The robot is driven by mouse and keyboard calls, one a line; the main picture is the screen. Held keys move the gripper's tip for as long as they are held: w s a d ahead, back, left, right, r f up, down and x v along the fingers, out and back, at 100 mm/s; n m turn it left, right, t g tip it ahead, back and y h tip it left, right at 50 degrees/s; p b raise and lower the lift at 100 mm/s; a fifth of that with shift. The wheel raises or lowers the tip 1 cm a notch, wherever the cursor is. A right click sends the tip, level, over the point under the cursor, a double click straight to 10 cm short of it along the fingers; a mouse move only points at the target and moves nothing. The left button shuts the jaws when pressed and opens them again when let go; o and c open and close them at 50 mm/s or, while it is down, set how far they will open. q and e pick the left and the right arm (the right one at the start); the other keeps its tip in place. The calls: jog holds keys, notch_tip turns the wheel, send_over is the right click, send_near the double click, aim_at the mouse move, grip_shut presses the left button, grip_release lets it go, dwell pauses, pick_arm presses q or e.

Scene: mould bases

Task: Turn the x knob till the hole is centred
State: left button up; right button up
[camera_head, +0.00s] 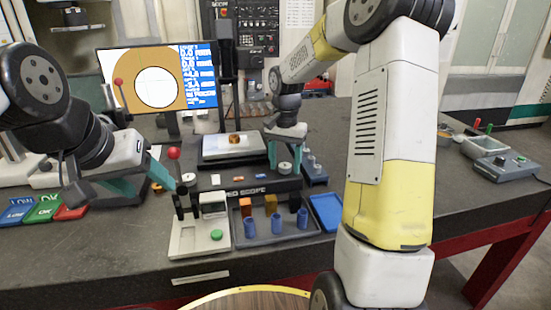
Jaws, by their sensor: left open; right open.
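The monitor (120,62) shows a white round hole (156,87) on an orange field. The hole sits right of and below the middle of that field. Below it stands the measuring scope, with a pale stage (217,147) carrying a small brass-coloured part (234,139). A light grey round knob (285,167), seemingly the x knob, is at the stage's right front. My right gripper (285,160) is open, its teal fingers on either side of this knob; contact cannot be told. My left gripper (143,183) is open and empty, left of the scope.
A red-balled lever (173,153) rises beside the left gripper. A white box with a green button (216,235), a grey tray (262,238) with blue cups and a blue tray (327,212) stand in front. The table is clearer at right.

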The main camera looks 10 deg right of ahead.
grip_shut()
jog(key=shift+n, duration=0.4)
jog(key=n, duration=0.5)
jog(key=shift+n, duration=0.4)
jog(key=n, duration=0.7)
dwell(0.3)
